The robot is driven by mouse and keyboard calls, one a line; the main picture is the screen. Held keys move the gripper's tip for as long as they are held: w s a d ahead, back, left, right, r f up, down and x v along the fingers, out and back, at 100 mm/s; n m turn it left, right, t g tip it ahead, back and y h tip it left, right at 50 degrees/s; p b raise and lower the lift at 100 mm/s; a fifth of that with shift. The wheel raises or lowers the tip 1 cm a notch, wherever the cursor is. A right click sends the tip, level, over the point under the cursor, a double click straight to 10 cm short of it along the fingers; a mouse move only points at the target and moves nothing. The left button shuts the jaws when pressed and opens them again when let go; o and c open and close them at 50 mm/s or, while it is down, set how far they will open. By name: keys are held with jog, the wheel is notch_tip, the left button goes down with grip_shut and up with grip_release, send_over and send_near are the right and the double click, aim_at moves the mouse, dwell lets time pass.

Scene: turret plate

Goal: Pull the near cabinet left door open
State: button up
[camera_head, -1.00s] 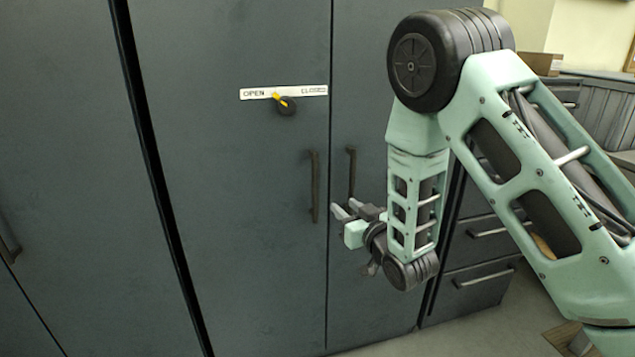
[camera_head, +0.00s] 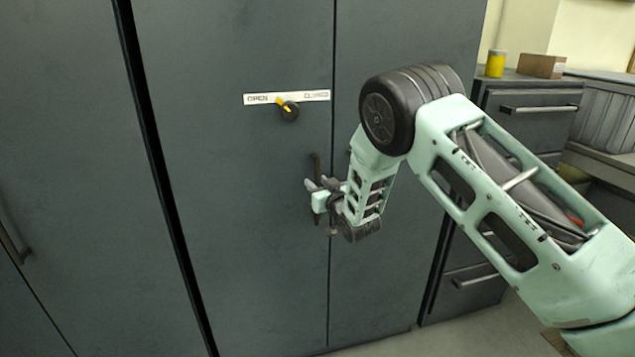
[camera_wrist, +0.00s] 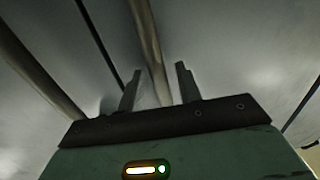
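The near cabinet's left door (camera_head: 230,220) is a dark grey panel, shut flush beside the right door (camera_head: 385,285). Its dark vertical bar handle (camera_head: 317,163) stands near the seam, partly hidden by my gripper (camera_head: 316,184). In the wrist view, the handle bar (camera_wrist: 146,35) runs between the two fingers of my gripper (camera_wrist: 158,69). The fingers are apart, with visible gaps to the bar, so the gripper is open around it. A round latch knob (camera_head: 290,112) on the left door has its yellow pointer toward the OPEN end of the label (camera_head: 300,97).
The right door's handle shows in the wrist view (camera_wrist: 35,65), left of the fingers; my arm mostly hides it in the head view. A drawer unit (camera_head: 525,105) with a yellow can (camera_head: 495,63) and a brown box (camera_head: 541,66) stands at the right.

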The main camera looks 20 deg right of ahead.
jog(key=shift+w, duration=0.3)
grip_shut()
jog(key=shift+s+a, duration=0.15)
